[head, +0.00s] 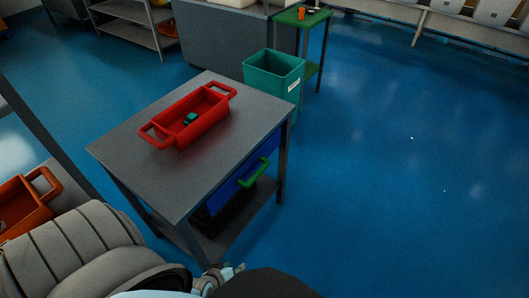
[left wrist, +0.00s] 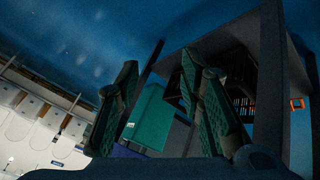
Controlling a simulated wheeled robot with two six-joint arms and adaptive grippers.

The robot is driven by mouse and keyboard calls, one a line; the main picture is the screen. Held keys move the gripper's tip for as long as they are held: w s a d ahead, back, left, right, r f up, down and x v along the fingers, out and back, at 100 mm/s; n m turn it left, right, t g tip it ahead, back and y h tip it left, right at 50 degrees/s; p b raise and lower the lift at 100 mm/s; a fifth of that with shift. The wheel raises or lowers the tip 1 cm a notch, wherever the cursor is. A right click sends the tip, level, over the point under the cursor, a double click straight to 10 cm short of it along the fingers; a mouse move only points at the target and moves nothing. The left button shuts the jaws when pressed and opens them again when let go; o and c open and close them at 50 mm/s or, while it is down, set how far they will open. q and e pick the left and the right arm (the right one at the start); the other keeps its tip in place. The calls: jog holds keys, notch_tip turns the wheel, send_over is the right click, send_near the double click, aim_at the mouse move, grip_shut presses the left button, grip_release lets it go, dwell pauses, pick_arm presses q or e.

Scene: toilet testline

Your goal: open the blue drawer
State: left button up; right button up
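The blue drawer (head: 230,187) sits under the top of a grey table (head: 130,150), on its right side. Its front looks level with the table edge, so it appears shut. A green handle (head: 254,172) sticks out from the drawer front. My left gripper (head: 233,270) is at the bottom of the head view, nearer to me than the handle and apart from it. In the left wrist view its two green-padded fingers (left wrist: 160,75) are spread with nothing held between them. The handle cannot be made out in that view. My right gripper is not in view.
A red tray (head: 208,108) with a small green item stands on the table. A teal bin (head: 268,78) stands behind the table and shows in the left wrist view (left wrist: 151,118). An orange crate (head: 22,207) is at left. Blue floor right of the table is clear.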

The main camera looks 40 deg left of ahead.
pick_arm(q)
jog(key=w+a+r+n+t+y+b, duration=0.1)
jog(key=w+a+r+n+t+b, duration=0.15)
jog(key=w, duration=0.25)
jog(key=w+a+r+n+t+b, duration=0.1)
jog(key=w+n+t, duration=0.1)
jog(key=w+n, duration=0.25)
jog(key=n+t+y+b, duration=0.3)
jog(key=n+y+b, duration=0.15)
jog(key=n, duration=0.85)
send_near(258, 173)
jog(key=shift+h, duration=0.45)
jog(key=b+x, duration=0.1)
jog(key=x, duration=0.2)
jog(key=b+x, duration=0.2)
jog(key=x, duration=0.1)
jog(key=b+x, duration=0.1)
jog(key=x, duration=0.3)
jog(key=shift+a+f+b, duration=0.25)
jog(key=shift+f+b, duration=0.1)
jog(key=shift+w+a, duration=0.1)
jog(key=shift+w, duration=0.2)
grip_shut()
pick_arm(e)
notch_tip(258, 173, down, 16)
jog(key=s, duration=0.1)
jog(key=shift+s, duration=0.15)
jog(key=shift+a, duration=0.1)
